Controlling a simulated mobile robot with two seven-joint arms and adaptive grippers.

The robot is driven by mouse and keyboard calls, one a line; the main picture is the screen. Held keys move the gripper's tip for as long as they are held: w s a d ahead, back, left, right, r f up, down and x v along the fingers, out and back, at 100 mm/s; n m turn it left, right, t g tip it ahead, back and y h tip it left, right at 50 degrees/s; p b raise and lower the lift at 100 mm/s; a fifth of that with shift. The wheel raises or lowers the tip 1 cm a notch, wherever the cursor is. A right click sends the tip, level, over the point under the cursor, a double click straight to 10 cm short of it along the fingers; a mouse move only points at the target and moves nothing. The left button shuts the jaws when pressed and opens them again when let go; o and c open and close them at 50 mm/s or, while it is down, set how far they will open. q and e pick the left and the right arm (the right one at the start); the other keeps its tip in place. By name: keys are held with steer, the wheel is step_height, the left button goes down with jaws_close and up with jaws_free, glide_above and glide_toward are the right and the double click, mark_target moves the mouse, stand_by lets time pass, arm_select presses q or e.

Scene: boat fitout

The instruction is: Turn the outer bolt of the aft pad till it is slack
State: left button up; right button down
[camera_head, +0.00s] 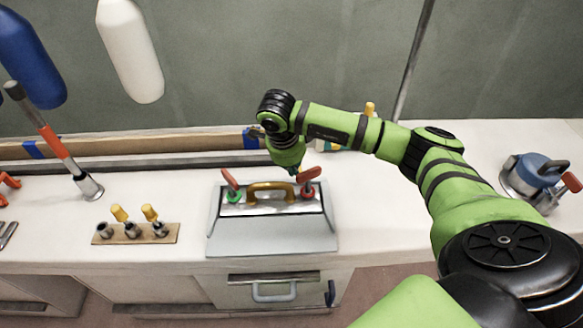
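A grey sloped block (270,237) stands at the front edge of the white bench. On its pale top plate is a brass arched handle (270,187). A red-handled bolt with a green collar (232,190) stands left of it. Another red-handled bolt with a red collar (307,188) stands right of it, its handle tilted up to the right. I cannot tell which one is the outer bolt. My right gripper (296,172) points down just behind the right bolt; its fingers are mostly hidden, and contact is unclear. My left gripper is not in view.
A wooden board (137,238) with yellow-topped pieces lies to the left. A red-banded rod (52,140) stands behind it. Blue (28,60) and white (130,50) fenders hang above. A blue-topped metal device (533,175) sits far right.

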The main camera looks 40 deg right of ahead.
steer(key=shift+s+d, duration=0.1)
steer(key=shift+s, duration=0.1)
stand_by(0.3)
steer(key=shift+s+d, duration=0.1)
steer(key=shift+s, duration=0.1)
steer(key=shift+s+d, duration=0.1)
steer(key=shift+s, duration=0.25)
steer(key=shift+s+d+p, duration=0.1)
steer(key=shift+s+p, duration=0.2)
steer(key=shift+s, duration=0.05)
step_height(320, 180, up, 6)
steer(key=w+a+p, duration=0.1)
steer(key=p, duration=0.1)
steer(key=shift+w+a+p, duration=0.25)
steer(key=shift+w+p, duration=0.15)
stand_by(0.5)
stand_by(0.4)
